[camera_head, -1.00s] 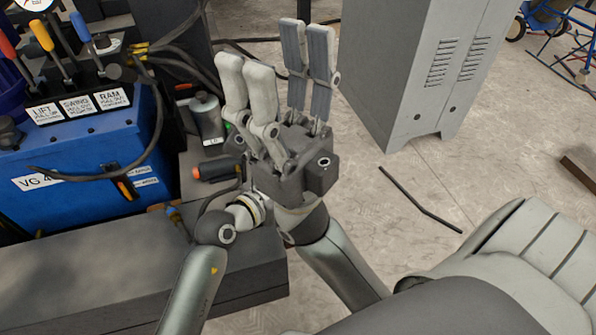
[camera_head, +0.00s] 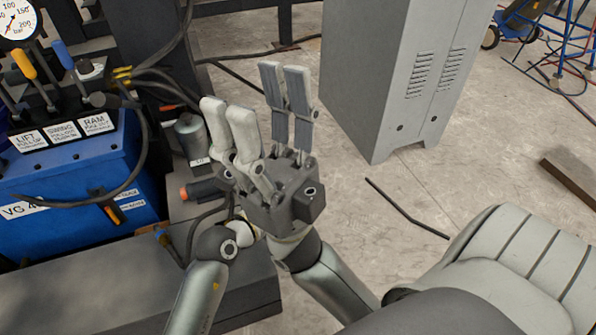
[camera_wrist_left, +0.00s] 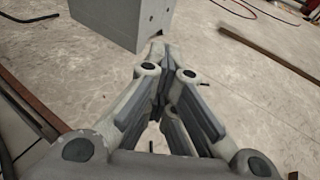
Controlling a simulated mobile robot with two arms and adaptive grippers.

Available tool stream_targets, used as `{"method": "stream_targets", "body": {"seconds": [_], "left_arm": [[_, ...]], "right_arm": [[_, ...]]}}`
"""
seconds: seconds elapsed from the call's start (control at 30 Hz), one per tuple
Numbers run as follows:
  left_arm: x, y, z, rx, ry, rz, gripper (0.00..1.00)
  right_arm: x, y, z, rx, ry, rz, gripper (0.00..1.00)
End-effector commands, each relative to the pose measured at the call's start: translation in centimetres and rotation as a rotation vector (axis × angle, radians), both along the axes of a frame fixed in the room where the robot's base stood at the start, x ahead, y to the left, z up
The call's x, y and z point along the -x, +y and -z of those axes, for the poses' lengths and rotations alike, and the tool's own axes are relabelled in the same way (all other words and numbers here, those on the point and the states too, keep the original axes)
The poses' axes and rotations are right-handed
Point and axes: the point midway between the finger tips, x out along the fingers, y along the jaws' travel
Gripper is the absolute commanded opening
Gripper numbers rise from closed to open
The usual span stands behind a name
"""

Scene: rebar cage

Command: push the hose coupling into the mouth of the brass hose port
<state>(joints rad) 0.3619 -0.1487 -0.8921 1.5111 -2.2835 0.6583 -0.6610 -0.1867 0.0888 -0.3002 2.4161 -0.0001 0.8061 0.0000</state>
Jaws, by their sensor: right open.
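My right gripper (camera_head: 248,88) is open and empty in the middle of the head view, its fingers pointing up. My left gripper (camera_wrist_left: 168,72) shows only in the left wrist view; its fingers slant towards each other over bare floor, and I cannot tell whether they meet. Nothing shows between them. A small brass-coloured fitting (camera_head: 160,232) with a bit of blue sits at a dark hose end, left of my right gripper and below its tips. I cannot tell whether it is the hose coupling or the brass hose port. No clear port mouth shows.
A blue power unit (camera_head: 60,180) with levers and labels stands at the left. A dark cylinder with an orange end (camera_head: 185,193) lies beside my right gripper. A grey cabinet (camera_head: 385,90) stands behind.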

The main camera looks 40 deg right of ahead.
Motion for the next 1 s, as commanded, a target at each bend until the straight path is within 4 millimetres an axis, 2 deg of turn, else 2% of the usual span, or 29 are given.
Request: {"method": "stream_targets", "body": {"seconds": [0.5,0.7,1.0], "left_arm": [[-0.01,0.00,-0.03,0.001,0.000,0.000,0.00],[-0.01,0.01,-0.02,0.001,0.000,0.000,0.23],[0.00,0.06,0.03,0.000,0.002,0.000,0.23]], "right_arm": [[-0.03,-0.01,0.01,-0.002,0.001,0.000,0.51],[-0.05,-0.08,-0.03,-0.008,0.000,0.002,0.51],[-0.04,-0.07,-0.05,-0.005,-0.002,0.001,0.51]]}}
